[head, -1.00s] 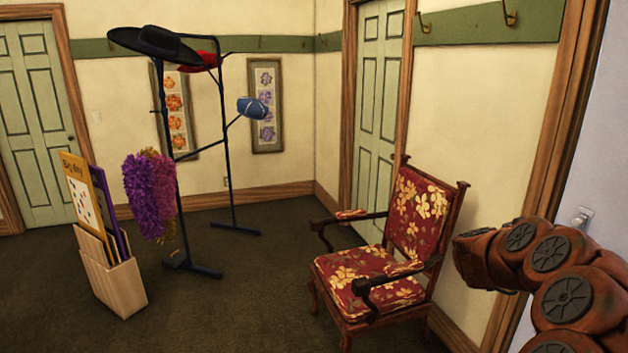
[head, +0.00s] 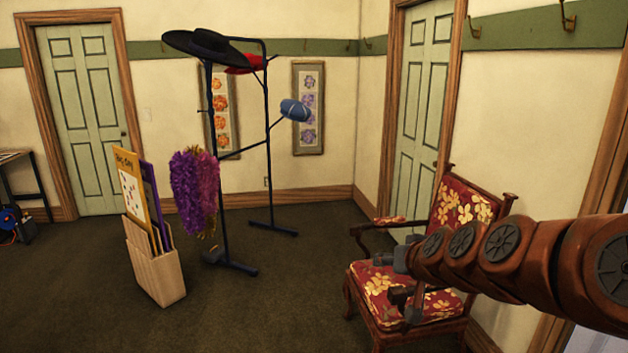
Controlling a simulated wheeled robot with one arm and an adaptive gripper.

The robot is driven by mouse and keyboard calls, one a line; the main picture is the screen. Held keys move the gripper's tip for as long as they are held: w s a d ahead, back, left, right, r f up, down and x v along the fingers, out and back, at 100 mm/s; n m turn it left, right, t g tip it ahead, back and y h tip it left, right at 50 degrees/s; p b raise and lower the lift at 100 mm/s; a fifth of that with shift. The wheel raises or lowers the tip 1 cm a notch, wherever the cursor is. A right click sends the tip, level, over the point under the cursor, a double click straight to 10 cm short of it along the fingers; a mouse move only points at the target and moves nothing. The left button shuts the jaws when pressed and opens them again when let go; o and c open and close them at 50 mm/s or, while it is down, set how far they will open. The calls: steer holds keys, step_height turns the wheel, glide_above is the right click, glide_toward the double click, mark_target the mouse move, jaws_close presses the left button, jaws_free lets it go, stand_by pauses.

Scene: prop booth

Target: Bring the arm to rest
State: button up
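My arm (head: 497,243) reaches in from the right edge of the head view, its reddish-brown links nearly level. My gripper (head: 392,257), small and grey at the arm's left end, shows in front of the red floral armchair (head: 470,208). No held object shows. The arm hides part of the chair's seat and backrest. Whether the arm touches the chair cannot be told.
A dark rack (head: 268,150) holds a black hat (head: 207,48), a red hat, a blue cap (head: 294,110) and a purple boa (head: 195,190). A poster bin (head: 155,262) stands left of it. Dark carpet (head: 290,295) lies open before them. A door (head: 419,105) is behind the chair.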

steer(key=s+a+f+n+g, duration=0.1)
steer(key=s+a+f+g, duration=0.2)
steer(key=s, duration=0.6)
steer(key=s+a+f+n+g, duration=0.1)
steer(key=s+f+g, duration=0.3)
steer(key=s, duration=0.5)
steer(key=s+d+f+g+h, duration=0.1)
steer(key=s+d+f+g, duration=0.1)
steer(key=s, duration=0.8)
steer(key=s+d+f+m+g+h, duration=0.1)
steer(key=s+d+f+g, duration=0.1)
steer(key=s, duration=0.8)
steer(key=shift+s+d+f+g+h, duration=0.2)
steer(key=shift+s+d+g+h, duration=0.15)
steer(key=shift+d+g, duration=0.45)
steer(key=shift+c, duration=0.5)
steer(key=shift+d+m, duration=0.1)
steer(key=shift+m, duration=0.2)
